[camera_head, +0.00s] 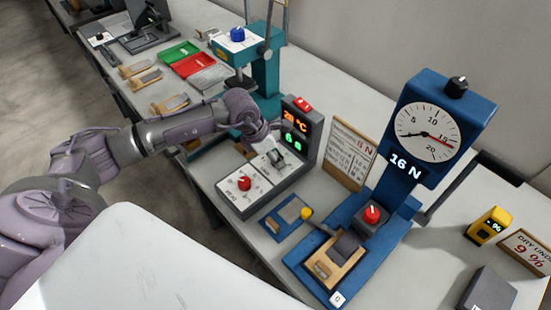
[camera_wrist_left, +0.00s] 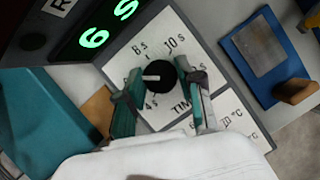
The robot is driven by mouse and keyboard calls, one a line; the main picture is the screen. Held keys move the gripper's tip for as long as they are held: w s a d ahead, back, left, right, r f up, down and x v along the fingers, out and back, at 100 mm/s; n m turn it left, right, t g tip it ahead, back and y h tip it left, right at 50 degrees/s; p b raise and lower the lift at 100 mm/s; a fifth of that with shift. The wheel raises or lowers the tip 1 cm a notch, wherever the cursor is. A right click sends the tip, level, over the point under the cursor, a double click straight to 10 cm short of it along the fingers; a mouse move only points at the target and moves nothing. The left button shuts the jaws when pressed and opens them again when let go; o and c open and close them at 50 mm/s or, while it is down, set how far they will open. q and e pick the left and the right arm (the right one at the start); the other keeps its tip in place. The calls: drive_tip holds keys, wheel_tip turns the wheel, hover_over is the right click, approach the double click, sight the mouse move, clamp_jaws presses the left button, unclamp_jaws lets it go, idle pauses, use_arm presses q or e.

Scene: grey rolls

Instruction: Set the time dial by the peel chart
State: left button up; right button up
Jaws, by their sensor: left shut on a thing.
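The time dial is a black knob (camera_wrist_left: 160,80) with a white pointer on a white plate marked in seconds. In the left wrist view its pointer points left. The green display (camera_wrist_left: 95,38) beside it reads 6 S. My left gripper (camera_wrist_left: 161,88) is shut on the knob, one finger on each side. In the head view my left gripper (camera_head: 272,150) reaches down to the control box (camera_head: 254,205), partly covering the dial plate. My right gripper is not in view.
A red knob (camera_head: 244,183) sits on the same box. The blue tester (camera_head: 440,120) to the right has a round gauge and a display reading 16 N. A teal press (camera_head: 262,75) stands behind my arm. Red and green trays (camera_head: 194,64) lie further back.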

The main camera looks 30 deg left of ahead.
use_arm(q)
drive_tip(key=m+b, duration=0.2)
drive_tip(key=m+g+h+b, duration=0.1)
drive_tip(key=m+b, duration=0.1)
drive_tip(key=m+g+b, duration=0.1)
drive_tip(key=m+b, duration=0.1)
drive_tip(key=b, duration=0.1)
drive_tip(key=shift+w+f, duration=0.2)
drive_tip(key=shift+f, duration=0.05)
drive_tip(key=shift+r+m+g+b, duration=0.15)
drive_tip(key=shift+m+g+b, duration=0.2)
drive_tip(key=shift+m+b, duration=0.65)
drive_tip(key=shift+r+m+g+b, duration=0.1)
drive_tip(key=shift+m+g+b, duration=0.25)
drive_tip(key=shift+m+b, duration=0.65)
drive_tip(key=shift+a, duration=0.1)
drive_tip(key=o, duration=1.2)
drive_tip(key=shift+h, duration=0.3)
drive_tip(key=shift+c, duration=0.2)
drive_tip(key=v, duration=1.2)
drive_tip(key=shift+r, duration=0.15)
